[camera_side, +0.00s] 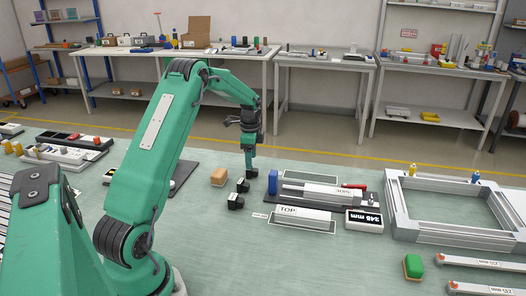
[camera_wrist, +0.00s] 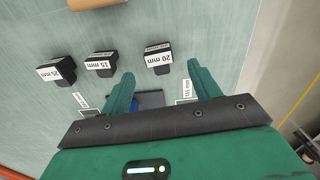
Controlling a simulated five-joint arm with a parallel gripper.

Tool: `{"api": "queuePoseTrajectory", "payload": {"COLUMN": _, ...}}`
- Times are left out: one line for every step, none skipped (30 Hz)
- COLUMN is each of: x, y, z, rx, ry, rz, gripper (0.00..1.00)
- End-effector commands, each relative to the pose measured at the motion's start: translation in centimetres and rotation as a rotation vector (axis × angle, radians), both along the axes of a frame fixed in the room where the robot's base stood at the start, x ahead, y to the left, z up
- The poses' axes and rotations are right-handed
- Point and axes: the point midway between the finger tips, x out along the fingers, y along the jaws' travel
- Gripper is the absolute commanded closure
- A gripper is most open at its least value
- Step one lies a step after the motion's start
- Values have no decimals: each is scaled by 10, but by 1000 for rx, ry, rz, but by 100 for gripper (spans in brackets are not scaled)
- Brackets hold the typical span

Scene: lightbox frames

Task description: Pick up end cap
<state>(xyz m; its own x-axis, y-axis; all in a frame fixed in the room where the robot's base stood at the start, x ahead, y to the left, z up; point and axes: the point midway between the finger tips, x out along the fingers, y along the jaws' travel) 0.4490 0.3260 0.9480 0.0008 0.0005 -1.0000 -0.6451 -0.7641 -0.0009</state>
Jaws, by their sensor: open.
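No part is marked as an end cap, and I cannot tell for sure which one it is. Three small black pieces stand on the green mat in the wrist view, labelled 25 mm (camera_wrist: 57,70), 15 mm (camera_wrist: 101,64) and 20 mm (camera_wrist: 158,58). In the side view, black pieces (camera_side: 236,201) stand close beneath and beside my gripper (camera_side: 250,170). In the wrist view my gripper (camera_wrist: 163,88) has its fingers apart, with the 20 mm piece beyond the fingertips, not touching. A dark and blue thing (camera_wrist: 150,99) shows partly between the fingers.
A tan block (camera_side: 218,177) lies left of the black pieces. A blue piece (camera_side: 273,182) stands to their right, beside a dark tray with bars (camera_side: 340,196). A metal frame (camera_side: 420,230) lies at right, with a green block (camera_side: 413,266) in front. The mat's front middle is clear.

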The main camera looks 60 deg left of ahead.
Motion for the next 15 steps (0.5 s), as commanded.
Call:
{"api": "queuePoseTrajectory", "payload": {"x": 0, "y": -1, "z": -3, "rx": -1, "ry": 2, "rz": 0, "gripper": 38}}
{"api": "queuePoseTrajectory", "payload": {"x": 0, "y": -1, "z": -6, "rx": -2, "ry": 3, "rz": 0, "gripper": 38}}
{"api": "queuePoseTrajectory", "payload": {"x": 0, "y": -1, "z": -9, "rx": -2, "ry": 3, "rz": 0, "gripper": 38}}
{"api": "queuePoseTrajectory", "payload": {"x": 0, "y": -1, "z": -12, "rx": -2, "ry": 3, "rz": 0, "gripper": 38}}
{"api": "queuePoseTrajectory", "payload": {"x": 0, "y": -1, "z": -15, "rx": -2, "ry": 3, "rz": 0, "gripper": 38}}
{"api": "queuePoseTrajectory", "payload": {"x": 0, "y": -1, "z": -20, "rx": -2, "ry": 3, "rz": 0, "gripper": 38}}
{"api": "queuePoseTrajectory", "payload": {"x": 0, "y": -2, "z": -23, "rx": -2, "ry": 3, "rz": 0, "gripper": 38}}
{"api": "queuePoseTrajectory", "payload": {"x": 1, "y": -2, "z": -27, "rx": -3, "ry": 4, "rz": 0, "gripper": 38}}
{"api": "queuePoseTrajectory", "payload": {"x": 1, "y": -2, "z": -32, "rx": -2, "ry": 3, "rz": 0, "gripper": 38}}
{"api": "queuePoseTrajectory", "payload": {"x": 1, "y": -2, "z": -35, "rx": -2, "ry": 3, "rz": 0, "gripper": 38}}
{"api": "queuePoseTrajectory", "payload": {"x": 1, "y": -2, "z": -38, "rx": -2, "ry": 3, "rz": 0, "gripper": 38}}
{"api": "queuePoseTrajectory", "payload": {"x": 1, "y": -2, "z": -42, "rx": -2, "ry": 3, "rz": 0, "gripper": 38}}
{"api": "queuePoseTrajectory", "payload": {"x": 1, "y": -2, "z": -45, "rx": -2, "ry": 3, "rz": 0, "gripper": 38}}
{"api": "queuePoseTrajectory", "payload": {"x": 1, "y": -2, "z": -46, "rx": -2, "ry": 3, "rz": 0, "gripper": 38}}
{"api": "queuePoseTrajectory", "payload": {"x": 1, "y": -1, "z": -48, "rx": -1, "ry": 1, "rz": 0, "gripper": 38}}
